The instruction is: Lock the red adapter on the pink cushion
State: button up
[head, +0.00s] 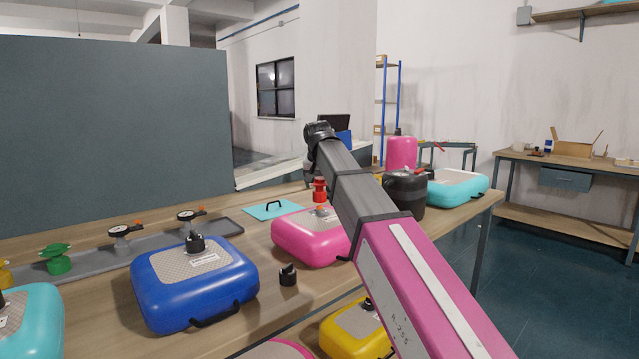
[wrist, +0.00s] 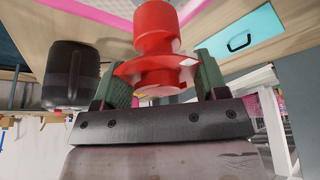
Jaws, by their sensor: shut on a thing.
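The red adapter (wrist: 155,45) is between the two green-grey fingers of my gripper (wrist: 160,82) in the wrist view, and the fingers are shut on it. The red adapter also shows in the head view (head: 319,187), upright at the top of the pink cushion (head: 305,240). In the wrist view a pink strip (wrist: 85,12) crosses the top behind the adapter. I cannot tell whether the adapter is seated in the valve or how far it is turned.
A blue cushion (head: 185,290) with a black cap and a loose black cap (head: 288,275) are left of the pink cushion. A teal panel (head: 274,209) lies behind it. A black pot (head: 405,192) and a teal cushion (head: 458,187) stand right. A grey tray (head: 150,248) holds fittings.

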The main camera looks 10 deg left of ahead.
aim_at(320, 192)
jog(key=shift+f, duration=2.05)
jog(key=n+y, duration=0.1)
jog(key=n, duration=0.1)
jog(key=shift+n, duration=0.3)
jog(key=shift+n+g+y, duration=0.3)
jog(key=shift+n+y, duration=0.2)
jog(key=shift+n, duration=0.8)
jog(key=shift+n+y, duration=0.3)
jog(key=shift+n, duration=0.6)
jog(key=n+g+y, duration=0.1)
jog(key=n, duration=0.2)
jog(key=shift+n+g, duration=0.3)
